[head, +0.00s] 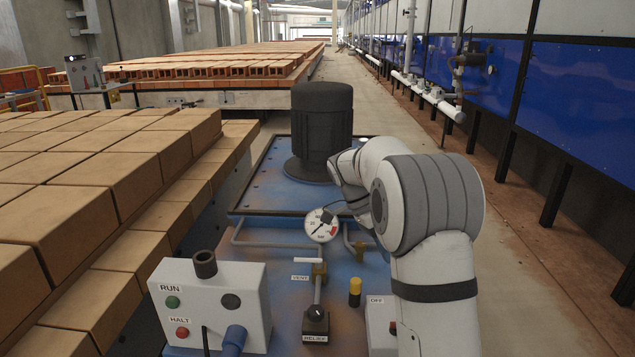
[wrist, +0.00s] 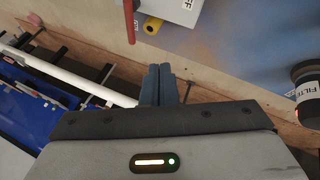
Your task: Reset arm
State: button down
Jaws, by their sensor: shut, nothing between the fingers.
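My arm rises at the right of the head view and bends left over the blue machine (head: 270,270). My gripper (wrist: 158,72) shows in the wrist view, its dark fingers shut together with nothing between them. In the head view the gripper is mostly hidden behind my own arm links, near the round pressure gauge (head: 321,225). In the wrist view the fingers point past the machine's blue surface, with a yellow knob (wrist: 152,26) above them. No contact with anything is visible.
A control box (head: 210,300) with RUN and HALT buttons stands front left. A RELIEF knob (head: 316,320), a yellow-capped post (head: 354,292) and an OFF box (head: 382,325) stand nearby. A dark motor (head: 321,125) rises behind. Stacked bricks (head: 90,190) fill the left. The aisle at right is clear.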

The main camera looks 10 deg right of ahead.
jog(key=s+a+r+n+t+y+p, duration=0.2)
jog(key=s+r+n+p, duration=0.6)
jog(key=s, duration=0.4)
jog(key=s+a+r+n+t+y+p, duration=0.2)
jog(key=s+a+r+n+t+p, duration=0.3)
jog(key=s, duration=0.8)
notch_tip(320, 180, up, 4)
jog(key=n+p, duration=0.3)
jog(key=p, duration=0.1)
jog(key=shift+s+n+y, duration=0.25)
jog(key=shift+n+y, duration=0.05)
jog(key=shift+n, duration=0.1)
jog(key=shift+a, duration=0.1)
